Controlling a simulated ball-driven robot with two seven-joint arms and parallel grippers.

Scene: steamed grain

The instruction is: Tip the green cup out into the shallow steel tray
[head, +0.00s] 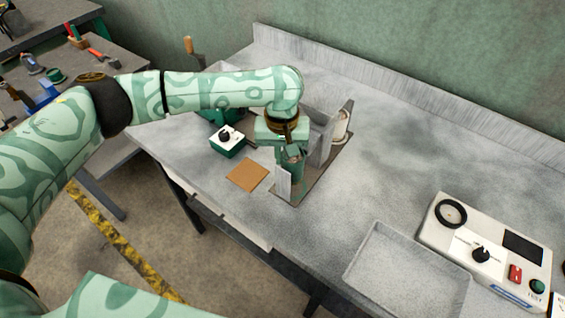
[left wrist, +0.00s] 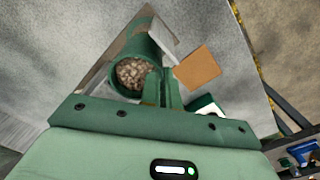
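The green cup (left wrist: 118,87) shows in the left wrist view with its mouth toward the camera and brown grain (left wrist: 132,73) inside. In the head view the cup (head: 298,180) is partly hidden under my left gripper (head: 290,168), which points down at it. In the left wrist view, the gripper's fingers (left wrist: 162,88) are at the cup's rim, on the side toward the orange-brown square. Whether they are closed on the wall is unclear. The shallow steel tray (head: 372,291) lies at the front of the bench and looks empty. My right gripper is out of view.
A white control box (head: 452,236) stands right of the tray. A grey upright-walled container (head: 322,135) stands behind the gripper. A small green box with a knob (head: 228,148) and an orange-brown square (head: 247,175) lie left. The bench between cup and tray is clear.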

